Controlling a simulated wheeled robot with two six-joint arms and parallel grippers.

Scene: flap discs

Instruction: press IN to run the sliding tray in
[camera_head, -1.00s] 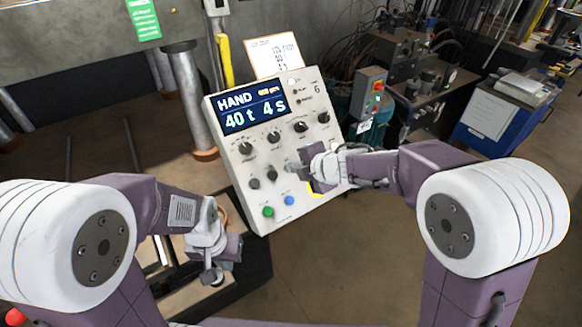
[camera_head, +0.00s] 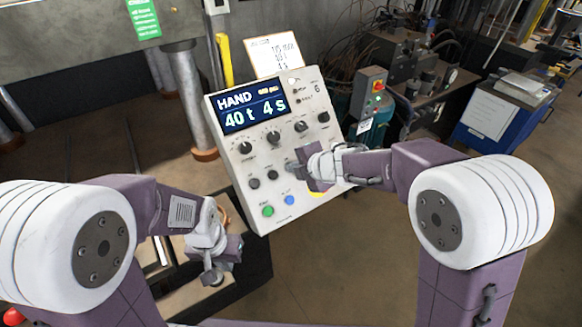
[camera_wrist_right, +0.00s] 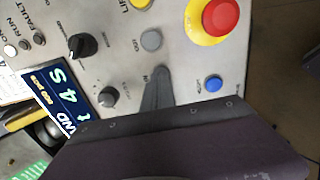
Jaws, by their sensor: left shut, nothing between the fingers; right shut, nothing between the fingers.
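The pale control panel (camera_head: 240,165) stands tilted in the middle of the head view, its display (camera_head: 250,108) reading HAND, 40 t, 4 s. My right gripper (camera_head: 291,168) is shut, with its fingertips at the panel's lower middle. In the right wrist view the shut fingers (camera_wrist_right: 160,74) lie over the spot beside the IN label, hiding the IN button; whether they touch it I cannot tell. The grey OUT button (camera_wrist_right: 151,40) shows just beyond the tips. My left gripper (camera_head: 212,277) is shut and empty, low and left of the panel. I cannot clearly make out the sliding tray.
A red stop button (camera_wrist_right: 221,17) on a yellow base and a blue button (camera_wrist_right: 213,84) are near the right fingers. A green button (camera_head: 267,211) is at the panel's lower left. Press columns (camera_head: 187,95) stand at left.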

